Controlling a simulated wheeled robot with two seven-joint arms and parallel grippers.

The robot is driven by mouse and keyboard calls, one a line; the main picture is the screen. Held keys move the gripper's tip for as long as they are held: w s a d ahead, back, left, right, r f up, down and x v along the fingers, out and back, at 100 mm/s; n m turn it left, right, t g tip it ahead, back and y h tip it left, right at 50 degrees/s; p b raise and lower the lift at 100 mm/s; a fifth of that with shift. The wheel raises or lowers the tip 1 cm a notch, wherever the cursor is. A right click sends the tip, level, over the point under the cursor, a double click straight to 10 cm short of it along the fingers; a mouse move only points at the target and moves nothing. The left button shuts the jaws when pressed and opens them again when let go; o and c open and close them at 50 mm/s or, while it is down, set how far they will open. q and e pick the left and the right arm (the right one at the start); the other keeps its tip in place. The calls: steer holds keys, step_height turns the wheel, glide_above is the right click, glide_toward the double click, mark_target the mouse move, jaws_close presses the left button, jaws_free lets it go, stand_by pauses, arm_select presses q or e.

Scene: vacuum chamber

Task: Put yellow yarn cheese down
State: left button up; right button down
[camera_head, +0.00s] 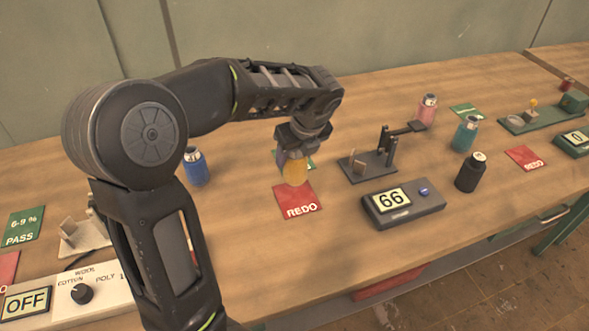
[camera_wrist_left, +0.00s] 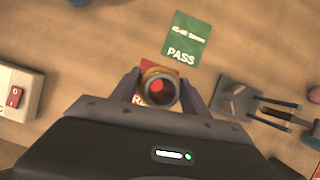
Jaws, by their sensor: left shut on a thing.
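My left gripper (camera_head: 292,160) is shut on the yellow yarn cheese (camera_head: 295,173). In the head view the cheese is upright, over the far part of the red REDO card (camera_head: 298,201). I cannot tell whether its base touches the card. In the left wrist view the cheese (camera_wrist_left: 159,88) shows end-on between the two fingers, with the red card (camera_wrist_left: 150,66) partly hidden beneath it. The green PASS card (camera_wrist_left: 186,40) lies just beyond. My right gripper is in neither view.
A stand with an arm (camera_head: 372,162) and a display box reading 66 (camera_head: 403,203) stand to the right. A blue cheese (camera_head: 196,166) is to the left. Pink (camera_head: 427,110), teal (camera_head: 465,134) and black cheeses (camera_head: 471,172) stand further right. The wooden table in front of the REDO card is clear.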

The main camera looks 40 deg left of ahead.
mark_target(299, 159)
arm_select(q)
steer(key=shift+f, duration=2.45)
steer(key=shift+f, duration=0.15)
steer(key=o, duration=1.6)
steer(key=shift+r, duration=0.2)
steer(key=v, duration=1.2)
